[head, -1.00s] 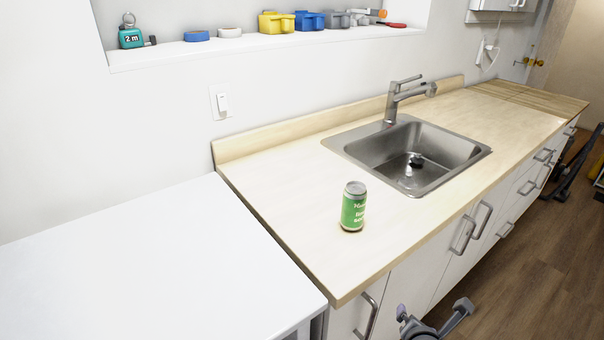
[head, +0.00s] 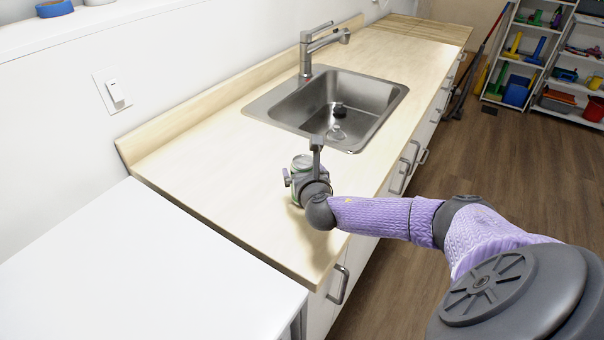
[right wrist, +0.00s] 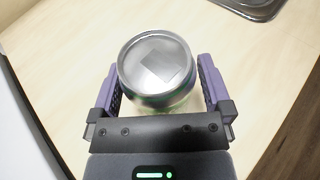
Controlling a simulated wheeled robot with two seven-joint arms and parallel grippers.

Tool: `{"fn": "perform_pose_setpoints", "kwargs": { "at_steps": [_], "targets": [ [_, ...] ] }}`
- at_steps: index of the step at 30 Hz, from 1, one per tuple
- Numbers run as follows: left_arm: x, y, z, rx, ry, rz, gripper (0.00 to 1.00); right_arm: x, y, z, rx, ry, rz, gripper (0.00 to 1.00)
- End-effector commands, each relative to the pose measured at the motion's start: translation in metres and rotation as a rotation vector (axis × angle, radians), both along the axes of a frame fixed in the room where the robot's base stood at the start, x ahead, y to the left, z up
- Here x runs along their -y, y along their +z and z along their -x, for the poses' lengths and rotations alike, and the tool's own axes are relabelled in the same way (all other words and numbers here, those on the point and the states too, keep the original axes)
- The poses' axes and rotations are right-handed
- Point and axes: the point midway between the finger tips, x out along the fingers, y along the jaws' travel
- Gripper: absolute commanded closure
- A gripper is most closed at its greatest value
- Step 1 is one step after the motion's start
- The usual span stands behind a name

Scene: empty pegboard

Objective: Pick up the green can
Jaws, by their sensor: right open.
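The green can (right wrist: 157,66) stands upright on the wooden counter (head: 215,165). In the right wrist view its silver lid faces me, with a little green side below. My right gripper (right wrist: 160,80) is open, with one finger on each side of the can and small gaps showing. In the head view my right gripper (head: 302,176) is over the counter in front of the sink and hides most of the can; only a bit of its top (head: 301,161) shows. My left gripper is out of view.
The steel sink (head: 372,92) with its faucet (head: 308,55) lies just beyond the gripper. A white table (head: 140,265) adjoins the counter at the left. Cabinet handles line the front. Shelves (head: 530,65) stand far right. The counter left of the can is clear.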

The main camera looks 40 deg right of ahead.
Motion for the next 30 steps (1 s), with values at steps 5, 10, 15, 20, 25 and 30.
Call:
{"fn": "perform_pose_setpoints", "kwargs": {
  "at_steps": [5,10,15,20,25,30],
  "targets": [
    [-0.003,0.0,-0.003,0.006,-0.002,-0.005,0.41,0.001,0.001,-0.002,0.0,0.001,0.0,0.0],
    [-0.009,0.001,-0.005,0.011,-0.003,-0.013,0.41,0.001,0.001,-0.001,0.001,0.001,-0.001,0.28],
    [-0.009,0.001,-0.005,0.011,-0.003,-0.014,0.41,0.001,0.001,-0.001,0.001,0.001,-0.001,0.64],
    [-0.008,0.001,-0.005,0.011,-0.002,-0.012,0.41,0.001,0.001,-0.002,0.001,0.0,0.0,0.95],
    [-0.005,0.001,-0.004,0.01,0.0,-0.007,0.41,0.001,0.001,-0.001,0.001,0.0,0.0,0.95],
    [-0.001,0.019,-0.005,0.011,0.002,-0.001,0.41,0.001,0.035,-0.002,0.006,0.0,0.001,0.95]
  ]
}}
